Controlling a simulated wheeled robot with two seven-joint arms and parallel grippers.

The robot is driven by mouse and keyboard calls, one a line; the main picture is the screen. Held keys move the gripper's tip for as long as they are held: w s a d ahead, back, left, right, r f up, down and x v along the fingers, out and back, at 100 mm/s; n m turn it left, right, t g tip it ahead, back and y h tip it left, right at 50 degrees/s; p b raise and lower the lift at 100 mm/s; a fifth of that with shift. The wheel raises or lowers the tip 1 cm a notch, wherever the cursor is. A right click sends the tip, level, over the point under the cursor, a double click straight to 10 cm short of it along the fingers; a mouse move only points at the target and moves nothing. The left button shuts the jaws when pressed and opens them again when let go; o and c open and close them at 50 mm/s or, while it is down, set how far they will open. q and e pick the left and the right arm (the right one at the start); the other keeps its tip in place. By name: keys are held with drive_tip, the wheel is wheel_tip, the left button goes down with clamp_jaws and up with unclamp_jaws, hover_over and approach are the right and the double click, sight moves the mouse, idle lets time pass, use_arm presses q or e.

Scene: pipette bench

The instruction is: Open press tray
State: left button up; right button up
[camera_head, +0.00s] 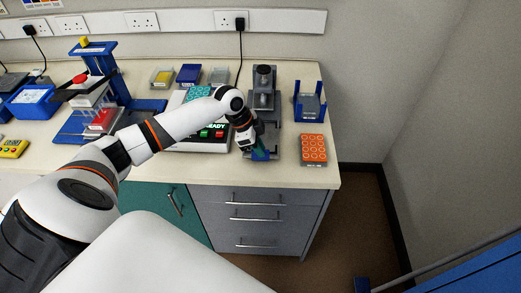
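A grey upright device (264,98), which looks like the press, stands near the right end of the bench. Its grey base reaches toward the bench's front edge. My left arm reaches in from the left, across the bench. My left gripper (260,152) points down at the front of this device. A small blue and teal part shows at the fingertips, and I cannot tell whether it belongs to the gripper or the tray. The arm's wrist hides much of the device's front, and the tray cannot be made out. Whether the fingers are open or shut is too small to see. My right gripper is not in view.
A white instrument with a lit display (214,124) is left of the device. An orange well block (313,147) and a blue holder (309,103) are to its right. A blue stand (101,68) and small boxes (188,74) are farther left and back. Drawers (254,197) are below.

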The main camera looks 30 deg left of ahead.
use_arm(q)
drive_tip(key=b+v, duration=0.2)
drive_tip(key=v, duration=0.8)
drive_tip(key=shift+r, duration=0.25)
